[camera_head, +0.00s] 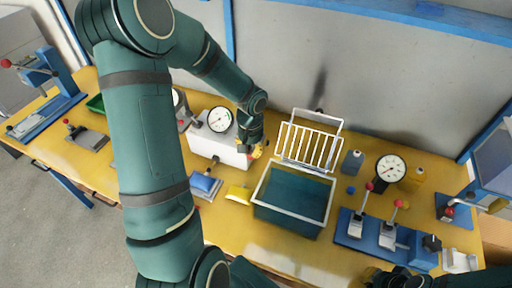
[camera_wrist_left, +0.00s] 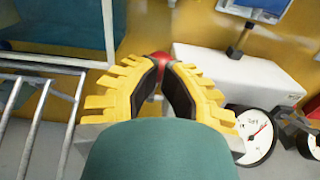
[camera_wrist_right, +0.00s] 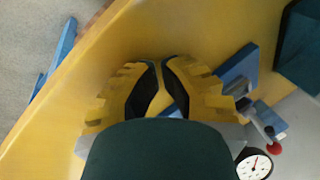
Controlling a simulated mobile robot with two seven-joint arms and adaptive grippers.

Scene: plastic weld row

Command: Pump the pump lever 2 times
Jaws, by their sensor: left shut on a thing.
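The white pump box (camera_head: 222,147) with a round dial gauge stands on the bench left of centre in the head view. The pump lever's red knob (camera_wrist_left: 160,60) shows between the yellow fingers of my left gripper (camera_wrist_left: 161,66) in the left wrist view. The gripper is shut on it, beside the box's right end; the lever's rod is mostly hidden. The box (camera_wrist_left: 235,75) lies to the right there. My right gripper (camera_wrist_right: 160,66) appears shut and empty above the bench's front edge in the right wrist view.
A teal bin (camera_head: 292,203) with a white rim stands right of the pump, a white wire rack (camera_head: 308,146) behind it. A blue toggle-clamp base (camera_head: 372,238) and a second gauge (camera_head: 390,168) are farther right.

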